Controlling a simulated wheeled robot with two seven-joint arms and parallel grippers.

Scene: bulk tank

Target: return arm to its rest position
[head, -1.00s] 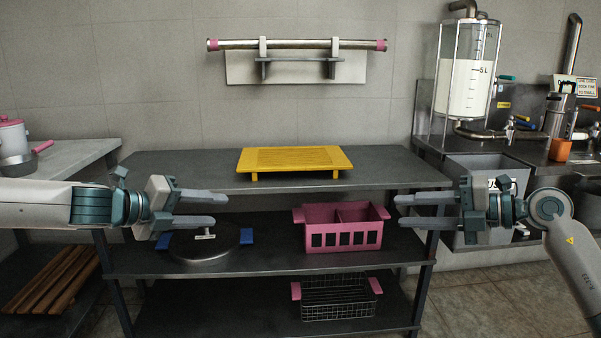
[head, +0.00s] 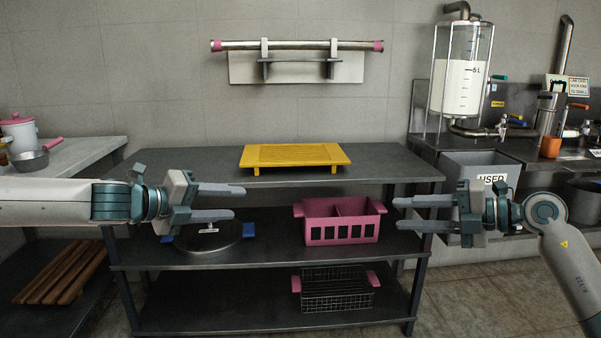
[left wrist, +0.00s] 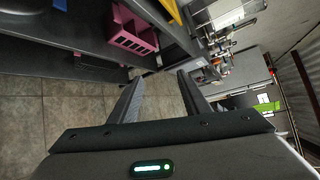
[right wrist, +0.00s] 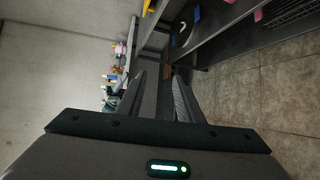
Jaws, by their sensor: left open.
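My left gripper (head: 222,202) comes in from the left in the head view, level, with its two fingers apart and nothing between them. It is in front of the shelf unit, above the round metal lid (head: 210,236) on the middle shelf. Its fingers also show apart and empty in the left wrist view (left wrist: 160,95). My right gripper (head: 412,214) points left at the right end of the shelf unit, fingers apart and empty. The right wrist view also shows its open fingers (right wrist: 158,95) with floor and wall beyond.
The shelf unit (head: 390,165) holds a yellow rack (head: 295,156) on top, a pink divided basket (head: 342,220) in the middle and a wire basket (head: 336,290) below. A clear tank (head: 461,75) and a grey bin (head: 480,170) are at right.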

